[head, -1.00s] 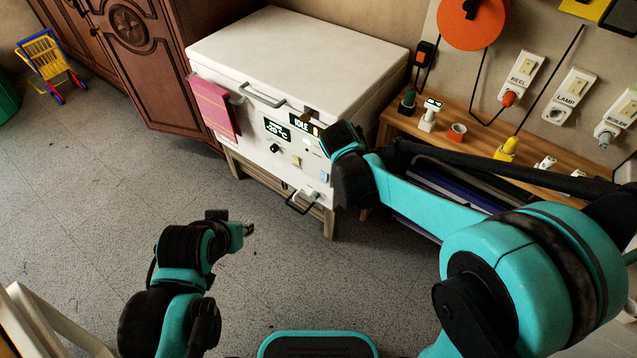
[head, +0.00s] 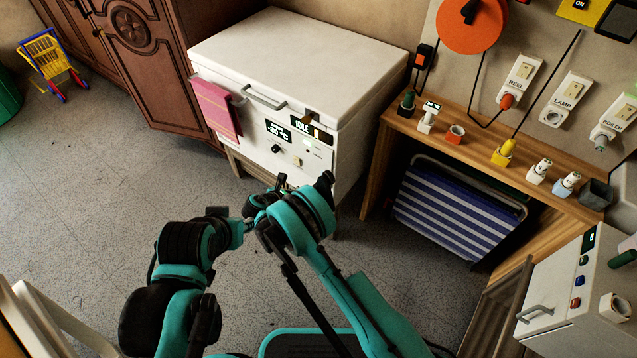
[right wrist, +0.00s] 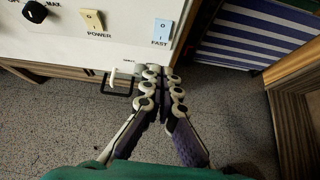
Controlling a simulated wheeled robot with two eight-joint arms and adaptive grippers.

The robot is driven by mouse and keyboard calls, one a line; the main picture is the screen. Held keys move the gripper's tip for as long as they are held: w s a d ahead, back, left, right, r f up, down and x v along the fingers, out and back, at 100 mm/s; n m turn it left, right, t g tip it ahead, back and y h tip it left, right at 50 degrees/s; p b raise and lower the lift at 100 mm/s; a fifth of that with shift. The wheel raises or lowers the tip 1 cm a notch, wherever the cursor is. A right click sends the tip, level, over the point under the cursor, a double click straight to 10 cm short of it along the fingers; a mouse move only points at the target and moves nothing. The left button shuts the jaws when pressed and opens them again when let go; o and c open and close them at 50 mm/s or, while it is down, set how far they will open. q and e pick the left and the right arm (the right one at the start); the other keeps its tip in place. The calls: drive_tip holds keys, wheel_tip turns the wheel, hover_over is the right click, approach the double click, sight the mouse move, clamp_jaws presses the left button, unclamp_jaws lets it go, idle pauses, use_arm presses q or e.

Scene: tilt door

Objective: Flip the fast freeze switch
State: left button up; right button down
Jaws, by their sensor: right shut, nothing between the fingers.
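The white chest freezer (head: 290,60) stands at the back with its lid closed. In the right wrist view the pale blue FAST switch (right wrist: 161,32) is on its front panel, right of the cream POWER switch (right wrist: 93,20). In the head view my right arm hides the FAST switch. My right gripper (right wrist: 163,72) is shut and empty, its tips just below the FAST switch in the picture; touching or not, I cannot tell. My left gripper (head: 248,227) hangs over the floor, front left of the freezer, its jaws too small to read.
A pink towel (head: 217,108) hangs on the freezer's front. A drain fitting (right wrist: 130,70) with a black loop sits beside my right fingers. A wooden shelf (head: 470,130) with plugs stands right of the freezer, a striped folded item (head: 450,215) under it.

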sight(324, 177)
drive_tip(key=shift+s+a+f+n, duration=0.1)
drive_tip(key=shift+s+f+n, duration=0.05)
drive_tip(key=shift+f, duration=0.25)
drive_tip(key=shift+s+a+f+n, duration=0.1)
drive_tip(key=shift+s+f+n, duration=0.05)
drive_tip(key=shift+f, duration=0.25)
drive_tip(key=w+r+b+x, duration=0.1)
drive_tip(key=b+x, duration=0.4)
drive_tip(key=x, duration=0.8)
drive_tip(key=shift+w+d+r, duration=0.2)
drive_tip(key=shift+d, duration=0.25)
